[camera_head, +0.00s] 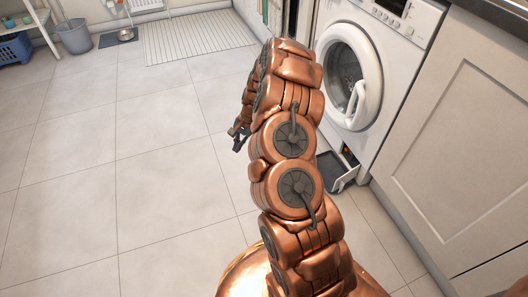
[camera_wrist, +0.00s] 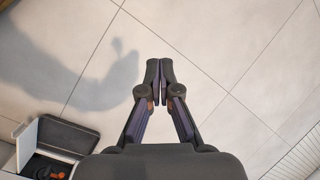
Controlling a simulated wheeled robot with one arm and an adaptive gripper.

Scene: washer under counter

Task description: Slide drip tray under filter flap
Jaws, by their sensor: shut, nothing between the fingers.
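The dark drip tray (camera_head: 325,163) lies on the floor in front of the washer's lower corner, partly hidden by my arm. In the wrist view the tray (camera_wrist: 72,136) shows at lower left. The white filter flap (camera_head: 346,179) is folded open low on the washer, close beside the tray; it also shows in the wrist view (camera_wrist: 26,145). I cannot tell whether any of the tray is under it. An orange part (camera_wrist: 52,172) shows by the opening. My gripper (camera_head: 237,137) is shut and empty, above bare floor left of the tray; its fingertips (camera_wrist: 160,62) meet.
The washer (camera_head: 390,40) stands under the counter, its round door (camera_head: 349,75) at the front. A cabinet (camera_head: 460,150) is to its right. A slatted mat (camera_head: 200,36), a grey bucket (camera_head: 74,36) and a blue crate (camera_head: 14,50) are at the back. The left floor is clear.

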